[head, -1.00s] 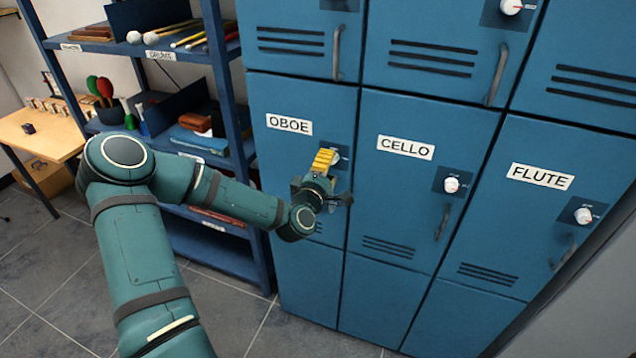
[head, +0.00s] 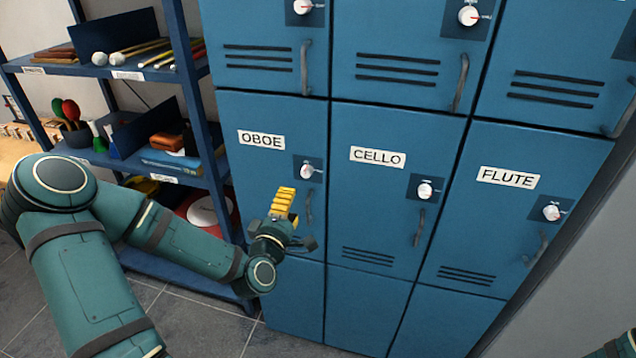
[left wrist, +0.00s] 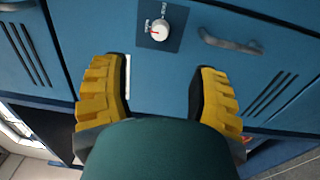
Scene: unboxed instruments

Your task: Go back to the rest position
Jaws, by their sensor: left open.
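My left gripper (head: 283,205) has yellow fingers and is in front of the OBOE locker door (head: 265,115), below and left of its white dial (head: 306,171). In the left wrist view the two yellow fingers (left wrist: 160,85) are spread apart with nothing between them. A locker dial (left wrist: 159,29) and a door handle (left wrist: 230,42) show beyond the fingers in that view, apart from them. My right gripper is not in view; only a bit of teal arm shows at the bottom right corner of the head view.
The blue lockers include the CELLO door (head: 390,200) and the FLUTE door (head: 490,220), all shut. A blue shelf unit (head: 185,60) with instruments stands left of them, behind my left arm. Grey tiled floor (head: 195,315) shows at the lower left.

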